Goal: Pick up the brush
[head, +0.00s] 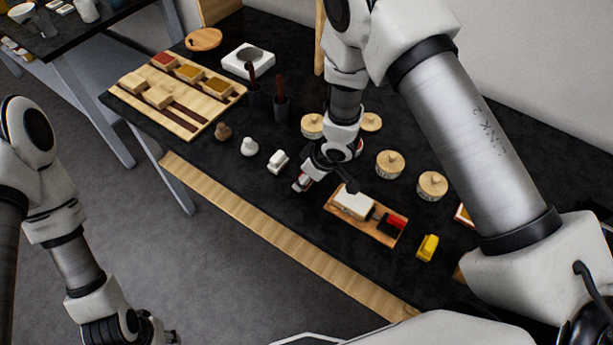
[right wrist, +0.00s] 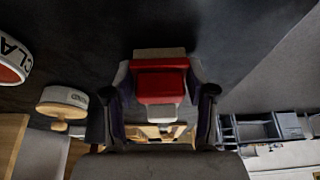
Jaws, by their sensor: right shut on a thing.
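I cannot tell for sure that this is the brush. In the head view the gripper mostly hides it. My left gripper (head: 158,332) hangs at the bottom left, away from the table; its jaws are too unclear to read.
A wooden tray (head: 334,211) holds a white block (head: 354,201) and a black and red piece (head: 396,222). A yellow thing (head: 428,247) lies to its right. Lidded round tins (head: 389,164) stand behind. A small white thing (head: 278,161) and dark cups (head: 281,107) stand left.

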